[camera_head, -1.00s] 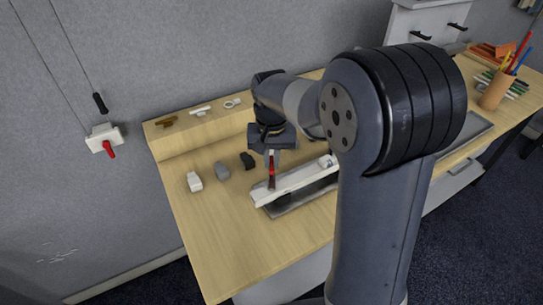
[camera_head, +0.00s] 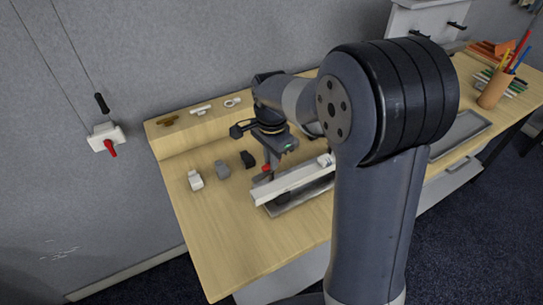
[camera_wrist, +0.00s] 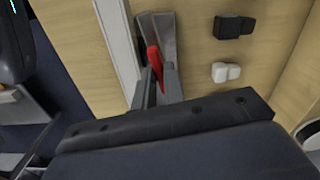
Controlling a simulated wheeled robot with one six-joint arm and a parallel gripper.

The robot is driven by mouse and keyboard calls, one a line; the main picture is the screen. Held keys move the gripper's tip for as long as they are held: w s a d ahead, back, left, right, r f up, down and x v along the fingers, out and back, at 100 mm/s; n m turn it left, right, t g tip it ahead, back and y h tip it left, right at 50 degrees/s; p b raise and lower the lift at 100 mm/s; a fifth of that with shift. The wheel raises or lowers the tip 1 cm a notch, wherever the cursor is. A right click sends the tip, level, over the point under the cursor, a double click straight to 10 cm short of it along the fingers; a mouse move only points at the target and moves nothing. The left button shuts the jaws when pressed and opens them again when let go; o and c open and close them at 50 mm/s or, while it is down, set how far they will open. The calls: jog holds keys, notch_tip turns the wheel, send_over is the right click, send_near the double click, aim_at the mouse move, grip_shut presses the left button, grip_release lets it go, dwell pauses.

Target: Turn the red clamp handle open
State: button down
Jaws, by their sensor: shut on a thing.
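The red clamp handle (camera_head: 267,168) shows as a small red piece beside the long white bar (camera_head: 292,182) on the table. In the wrist view, the red handle (camera_wrist: 155,62) stands between my two fingers, and my gripper (camera_wrist: 160,82) is shut on it. The grey metal clamp body (camera_wrist: 160,30) lies behind it, alongside the white bar (camera_wrist: 120,40). In the head view my gripper (camera_head: 268,165) reaches down at the bar's far side, with the wrist turned. My fingers and wrist hide part of the handle.
A grey tray (camera_head: 300,204) lies under the bar. A wall switch with a red lever (camera_head: 111,149) hangs at left. The table's front left is clear.

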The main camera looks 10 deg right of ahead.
jog(key=shift+m, duration=1)
jog(key=c, duration=1.5)
grip_release()
notch_tip(320, 180, up, 11)
jog(key=shift+f, duration=0.1)
